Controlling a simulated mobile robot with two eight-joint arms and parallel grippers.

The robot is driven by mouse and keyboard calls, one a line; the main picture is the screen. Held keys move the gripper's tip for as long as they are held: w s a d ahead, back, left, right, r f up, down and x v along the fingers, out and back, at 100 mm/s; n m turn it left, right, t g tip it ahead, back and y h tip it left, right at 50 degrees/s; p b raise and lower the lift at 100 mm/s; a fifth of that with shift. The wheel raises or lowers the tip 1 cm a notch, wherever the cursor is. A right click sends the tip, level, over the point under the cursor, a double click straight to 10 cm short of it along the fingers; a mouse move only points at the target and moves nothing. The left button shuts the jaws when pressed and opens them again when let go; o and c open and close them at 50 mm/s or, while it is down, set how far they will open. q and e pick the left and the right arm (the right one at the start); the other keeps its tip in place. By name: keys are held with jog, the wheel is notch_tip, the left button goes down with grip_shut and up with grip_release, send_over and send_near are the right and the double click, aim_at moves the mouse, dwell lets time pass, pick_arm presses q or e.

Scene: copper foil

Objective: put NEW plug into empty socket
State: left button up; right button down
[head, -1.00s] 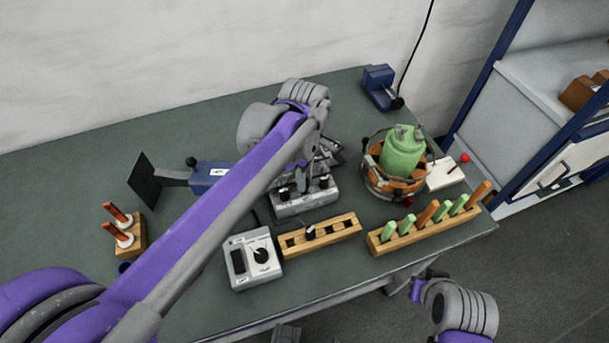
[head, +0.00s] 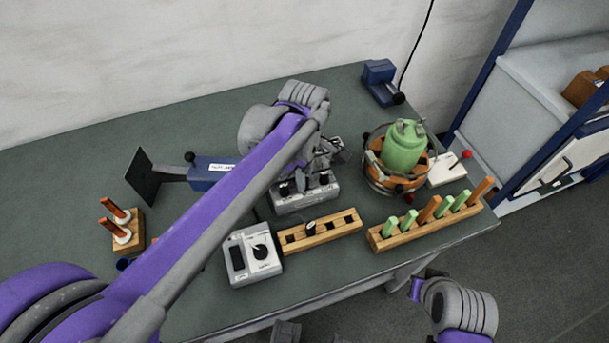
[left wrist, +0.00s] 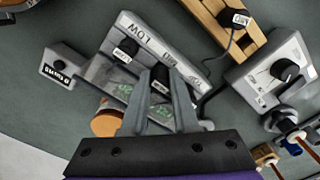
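A grey socket box (head: 305,197) with black plugs on its top stands mid-table; it also shows in the left wrist view (left wrist: 105,72). My left gripper (head: 300,182) is low over this box. In the left wrist view its fingers (left wrist: 160,85) stand on both sides of a black plug (left wrist: 160,78) with a white label. I cannot tell whether they press on it, or how deep it sits. Another labelled black plug (left wrist: 127,47) stands beside it in the box. A third black plug (head: 311,228) stands in the slotted wooden rack (head: 345,222). The labels are too small to read surely.
A grey meter box (head: 252,262) with a dial stands left of the rack. Right are a peg block (head: 400,238) and a green motor (head: 403,150) in a ring stand. A blue clamp tool (head: 205,172) is behind my left arm. My right arm (head: 465,310) is beyond the front edge.

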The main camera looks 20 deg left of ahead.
pick_arm(q)
jog(key=o, duration=0.5)
pick_arm(e)
jog(key=shift+s, duration=0.1)
pick_arm(q)
jog(key=shift+o, duration=0.8)
jog(key=shift+r, duration=0.25)
pick_arm(e)
jog(key=shift+r, duration=0.15)
pick_arm(q)
jog(key=shift+w+r+p, duration=0.1)
jog(key=shift+r+p, duration=0.25)
jog(key=shift+p, duration=0.05)
pick_arm(e)
jog(key=shift+r, duration=0.3)
pick_arm(q)
jog(key=shift+r+p, duration=0.45)
jog(key=shift+r, duration=0.15)
pick_arm(e)
jog(key=shift+w+r, duration=0.25)
jog(key=shift+r, duration=0.25)
